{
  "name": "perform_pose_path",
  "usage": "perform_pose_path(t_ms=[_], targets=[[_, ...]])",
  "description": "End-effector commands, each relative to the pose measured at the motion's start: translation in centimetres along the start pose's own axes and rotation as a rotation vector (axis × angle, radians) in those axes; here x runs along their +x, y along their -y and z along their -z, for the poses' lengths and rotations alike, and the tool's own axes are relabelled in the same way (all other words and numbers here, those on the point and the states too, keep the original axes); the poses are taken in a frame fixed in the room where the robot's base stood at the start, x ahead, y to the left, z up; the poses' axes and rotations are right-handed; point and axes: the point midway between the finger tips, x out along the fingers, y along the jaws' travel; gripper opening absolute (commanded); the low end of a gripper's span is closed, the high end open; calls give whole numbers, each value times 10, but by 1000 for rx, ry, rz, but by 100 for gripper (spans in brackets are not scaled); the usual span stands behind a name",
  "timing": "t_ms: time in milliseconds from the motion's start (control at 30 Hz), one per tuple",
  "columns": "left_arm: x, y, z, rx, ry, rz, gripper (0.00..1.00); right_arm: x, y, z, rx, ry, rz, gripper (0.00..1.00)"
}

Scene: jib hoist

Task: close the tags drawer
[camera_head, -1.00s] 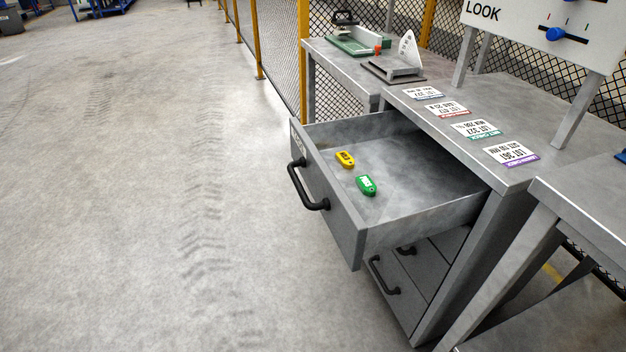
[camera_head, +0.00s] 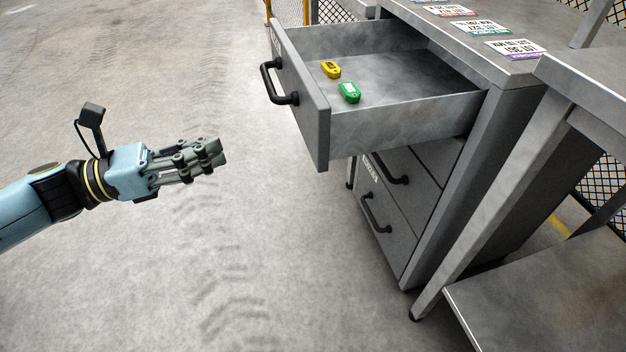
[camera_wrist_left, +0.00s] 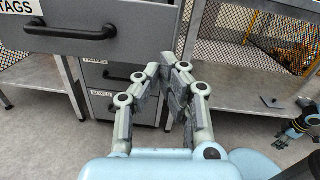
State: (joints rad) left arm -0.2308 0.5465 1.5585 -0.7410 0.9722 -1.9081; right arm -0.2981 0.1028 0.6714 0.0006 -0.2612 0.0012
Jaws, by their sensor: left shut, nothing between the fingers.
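The tags drawer (camera_head: 318,125) is the top drawer of a grey cabinet and stands pulled far out, with a black bar handle (camera_head: 275,84) on its front. In the left wrist view its front (camera_wrist_left: 130,45) shows the end of a "TAGS" label at the upper left. A yellow tag (camera_head: 331,69) and a green tag (camera_head: 349,92) lie inside it. My left gripper (camera_head: 221,152) is shut and empty, in front of the drawer and to the left of it, apart from it. In the left wrist view its fingers (camera_wrist_left: 172,62) point toward the cabinet.
Lower drawers with black handles (camera_head: 377,213) are shut below. Several lot cards (camera_head: 515,49) lie on the bench top. A lower metal table (camera_head: 555,300) stands at the right. The floor (camera_head: 130,270) left of the drawer is clear.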

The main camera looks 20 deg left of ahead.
Motion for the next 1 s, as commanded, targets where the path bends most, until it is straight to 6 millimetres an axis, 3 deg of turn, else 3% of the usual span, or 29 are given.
perform_pose_path(t_ms=[33,100,233,367,800,1000], targets=[[0,0,12,45,-22,46,0,21,0,-8,-3,12,-2,56],[-1,-3,11,76,-35,67,0,29,0,-11,-4,16,-3,56],[-3,-9,15,85,-49,69,0,34,12,-16,1,21,10,56],[7,-8,13,84,-43,67,0,33,21,-18,6,22,21,56],[95,-3,16,80,-39,63,0,34,19,-19,5,26,18,56],[125,-2,18,79,-42,63,0,34,16,-19,3,26,14,56]])
